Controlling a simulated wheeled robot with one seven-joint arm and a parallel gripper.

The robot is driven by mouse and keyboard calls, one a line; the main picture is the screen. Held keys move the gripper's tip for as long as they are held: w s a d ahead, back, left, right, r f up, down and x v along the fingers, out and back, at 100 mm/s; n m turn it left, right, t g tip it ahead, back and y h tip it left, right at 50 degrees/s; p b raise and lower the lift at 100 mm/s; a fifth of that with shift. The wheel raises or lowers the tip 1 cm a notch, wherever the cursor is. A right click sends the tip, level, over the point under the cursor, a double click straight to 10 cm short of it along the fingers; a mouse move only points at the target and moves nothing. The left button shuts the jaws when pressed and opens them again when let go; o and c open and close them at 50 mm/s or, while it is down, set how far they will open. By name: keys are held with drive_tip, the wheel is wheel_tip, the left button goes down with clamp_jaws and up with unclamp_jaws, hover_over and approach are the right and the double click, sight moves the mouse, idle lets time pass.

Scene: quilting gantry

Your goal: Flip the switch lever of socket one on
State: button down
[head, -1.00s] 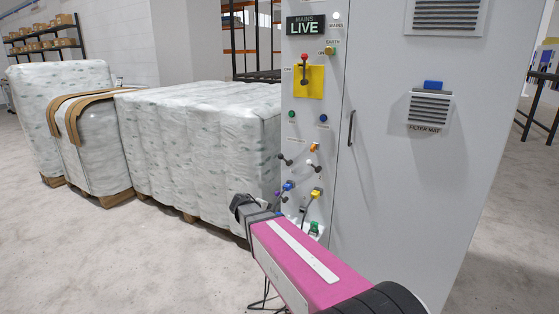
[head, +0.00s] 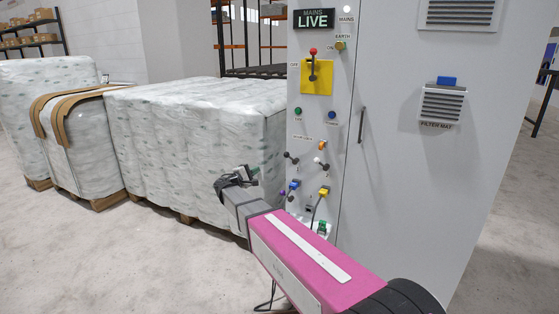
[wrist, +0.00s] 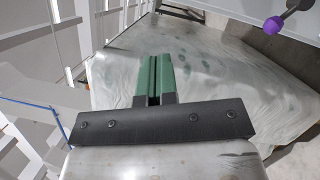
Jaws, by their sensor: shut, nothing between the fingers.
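The grey cabinet's control panel (head: 299,128) carries small switch levers and coloured plugs in the head view. One lever with a dark knob (head: 291,157) is at its left edge, and another lever (head: 321,163) is to its right. I cannot read which belongs to socket one. A blue plug (head: 294,185) and a yellow plug (head: 324,190) sit below them. My gripper (head: 252,172) is left of the panel, apart from it, with green fingertips. In the wrist view its green fingers (wrist: 154,72) are together and empty. A purple knob (wrist: 272,25) on a grey stem shows at top right.
A red-knobbed mains lever (head: 313,65) points up on a yellow plate under a lit MAINS LIVE sign (head: 314,19). Wrapped bales (head: 190,140) stand on pallets left of the cabinet, behind my gripper. Cables hang low by the panel. The floor at left (head: 100,265) is clear.

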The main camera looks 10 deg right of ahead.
sight(290, 158)
drive_tip(key=shift+w+d, duration=0.1)
drive_tip(key=s+d+r+x, duration=0.1)
drive_tip(key=s+x, duration=0.1)
drive_tip(key=x, duration=1)
drive_tip(key=shift+d, duration=0.5)
drive_tip(key=shift+w, duration=0.1)
